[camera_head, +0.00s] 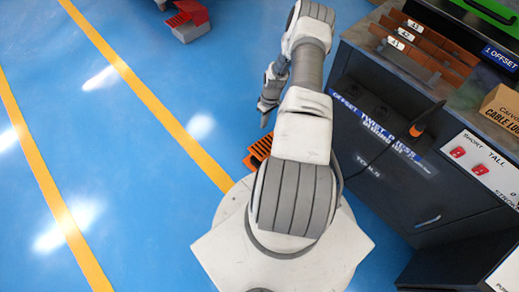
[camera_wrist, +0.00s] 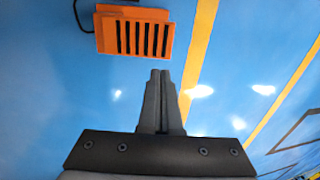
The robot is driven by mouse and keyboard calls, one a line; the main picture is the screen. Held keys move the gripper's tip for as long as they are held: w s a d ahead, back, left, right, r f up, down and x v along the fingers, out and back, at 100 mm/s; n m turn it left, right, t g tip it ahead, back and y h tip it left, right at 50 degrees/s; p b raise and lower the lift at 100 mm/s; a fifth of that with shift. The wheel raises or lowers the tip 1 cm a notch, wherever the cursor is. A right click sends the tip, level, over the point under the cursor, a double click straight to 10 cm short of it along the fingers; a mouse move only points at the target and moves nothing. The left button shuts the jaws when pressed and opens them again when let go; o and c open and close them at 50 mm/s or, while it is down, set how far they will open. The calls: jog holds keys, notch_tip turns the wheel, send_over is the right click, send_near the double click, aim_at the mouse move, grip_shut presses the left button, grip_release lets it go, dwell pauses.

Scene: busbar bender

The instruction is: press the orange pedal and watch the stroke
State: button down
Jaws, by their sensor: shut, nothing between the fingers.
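The orange pedal (camera_wrist: 134,33) is a ribbed block with dark slots, lying on the blue floor at the top of the wrist view. In the head view the orange pedal (camera_head: 258,149) is partly hidden behind my arm, beside the dark cabinet. My gripper (camera_wrist: 160,73) is shut and empty, its fingertips below and slightly right of the pedal in the wrist view, with blue floor showing between. In the head view my gripper (camera_head: 265,122) points down near the pedal. Contact between them does not show.
A dark cabinet (camera_head: 400,185) labelled "TWIST PRESS" stands on the right, with red switches (camera_head: 466,160) and a cardboard box (camera_head: 503,108). A red pedal (camera_head: 186,20) sits on the floor at the top. Yellow lines (camera_head: 150,95) cross the open floor at left.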

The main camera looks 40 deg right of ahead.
aim_at(258, 151)
jog(key=shift+s+a+f, duration=0.1)
jog(key=shift+s+f, duration=0.15)
jog(key=shift+f, duration=0.3)
jog(key=shift+s+a+f, duration=0.1)
jog(key=shift+s+f, duration=0.1)
jog(key=shift+f, duration=0.35)
jog(key=a+f+b, duration=0.1)
jog(key=f+b, duration=0.1)
jog(key=f, duration=0.2)
jog(key=a+f+b, duration=0.1)
jog(key=f, duration=0.4)
jog(key=f+b, duration=0.2)
jog(key=f, duration=0.2)
jog(key=shift+s+a+f+b, duration=0.1)
jog(key=shift+a+f+b, duration=0.2)
jog(key=shift+a+f, duration=0.1)
jog(key=shift+r, duration=0.1)
